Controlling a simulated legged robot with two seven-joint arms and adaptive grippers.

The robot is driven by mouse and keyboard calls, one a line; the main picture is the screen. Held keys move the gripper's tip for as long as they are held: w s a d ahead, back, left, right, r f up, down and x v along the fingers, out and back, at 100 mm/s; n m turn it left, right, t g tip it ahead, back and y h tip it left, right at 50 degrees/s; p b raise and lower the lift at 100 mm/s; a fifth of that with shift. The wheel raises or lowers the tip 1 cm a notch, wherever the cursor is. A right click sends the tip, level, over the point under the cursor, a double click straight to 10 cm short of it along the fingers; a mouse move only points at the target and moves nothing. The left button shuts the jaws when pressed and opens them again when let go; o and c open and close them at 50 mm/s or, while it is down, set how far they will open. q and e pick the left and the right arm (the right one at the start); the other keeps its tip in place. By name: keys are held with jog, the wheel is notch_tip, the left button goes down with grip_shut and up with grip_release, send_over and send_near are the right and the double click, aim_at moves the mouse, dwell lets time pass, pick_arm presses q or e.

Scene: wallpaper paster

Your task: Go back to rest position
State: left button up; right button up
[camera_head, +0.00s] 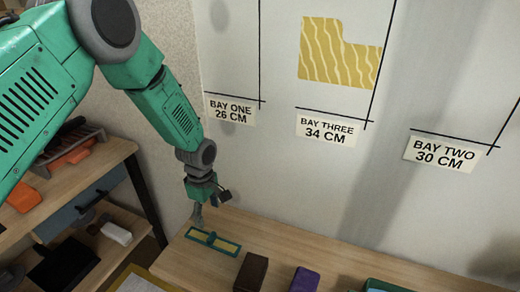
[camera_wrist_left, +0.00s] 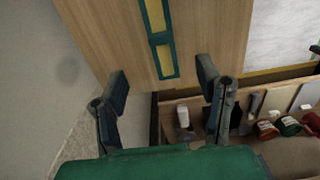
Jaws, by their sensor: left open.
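My left gripper (camera_head: 210,206) hangs above the left end of the wooden table (camera_head: 285,250), close to the wall. In the left wrist view its two fingers (camera_wrist_left: 162,82) stand wide apart with nothing between their tips. A flat green-framed tool with yellow panels (camera_head: 212,241) lies on the table just below and in front of the gripper. The same tool (camera_wrist_left: 166,60) shows beyond the fingers in the left wrist view, apart from them. My right gripper is not in view.
A dark brown block (camera_head: 251,272), a purple block (camera_head: 304,280) and a green-edged tray (camera_head: 385,286) stand along the table front. The wall carries a yellow patterned piece (camera_head: 338,62) and bay labels (camera_head: 328,130). A shelf unit (camera_head: 95,180) stands at left.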

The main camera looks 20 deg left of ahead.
pick_arm(q)
jog(key=s+d+f+m, duration=0.1)
jog(key=s, duration=0.1)
jog(key=s+f+m, duration=0.2)
jog(key=s, duration=0.1)
jog(key=s+d+f+m, duration=0.1)
jog(key=s+f, duration=0.1)
jog(key=s, duration=0.1)
jog(key=shift+d+f+m+h, duration=0.25)
jog(key=shift+d+m+h, duration=0.05)
jog(key=shift+d, duration=0.05)
jog(key=s+f+m, duration=0.2)
jog(key=s+m, duration=1.1)
jog(key=s, duration=0.9)
jog(key=shift+s+d+t, duration=0.15)
jog(key=shift+d+t, duration=0.1)
jog(key=shift+t, duration=0.15)
